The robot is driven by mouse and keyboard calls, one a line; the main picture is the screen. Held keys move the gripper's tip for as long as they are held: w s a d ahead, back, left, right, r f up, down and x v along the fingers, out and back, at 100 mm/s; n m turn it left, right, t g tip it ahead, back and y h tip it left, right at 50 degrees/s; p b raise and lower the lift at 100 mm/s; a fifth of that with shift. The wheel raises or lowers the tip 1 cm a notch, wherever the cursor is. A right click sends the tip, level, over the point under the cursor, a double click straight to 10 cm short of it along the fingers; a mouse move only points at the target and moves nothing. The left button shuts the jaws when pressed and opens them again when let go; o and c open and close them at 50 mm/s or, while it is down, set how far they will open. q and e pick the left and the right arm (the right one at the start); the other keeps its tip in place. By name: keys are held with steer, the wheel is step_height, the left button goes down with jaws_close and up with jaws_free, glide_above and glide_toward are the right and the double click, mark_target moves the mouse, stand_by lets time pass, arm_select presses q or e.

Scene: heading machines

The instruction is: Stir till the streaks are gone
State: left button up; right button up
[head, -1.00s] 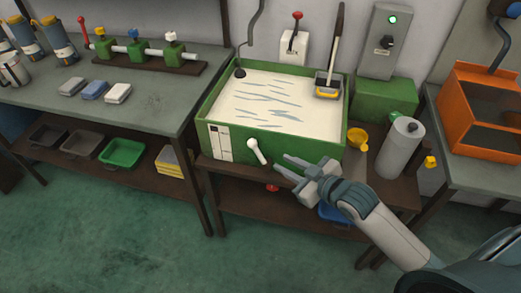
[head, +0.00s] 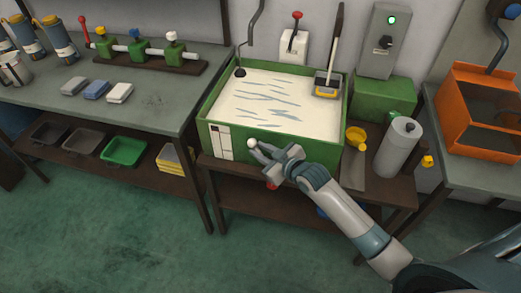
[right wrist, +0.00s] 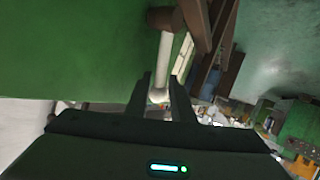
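The open green tank (head: 225,122) holds cream liquid (head: 305,110) with several blue-grey streaks across its surface. A white lever (head: 252,143) is on the tank's front wall; its lower part is hidden behind my right gripper in the head view. My right gripper (head: 258,153) is at this lever, its fingers apart. In the right wrist view the lever (right wrist: 163,60) hangs from a brown pivot, with its rounded end between the two fingertips (right wrist: 160,85). I cannot tell whether the fingers touch it. My left gripper is not in view.
A yellow-edged paddle (head: 327,88) leans in the tank's back right corner. A grey cylinder (head: 398,145) and a yellow funnel (head: 355,137) stand right of the tank. A red-handled switch (head: 296,18) is on the wall behind. A workbench (head: 160,100) stands left.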

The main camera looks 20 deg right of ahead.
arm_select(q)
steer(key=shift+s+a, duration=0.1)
arm_select(e)
jaws_close()
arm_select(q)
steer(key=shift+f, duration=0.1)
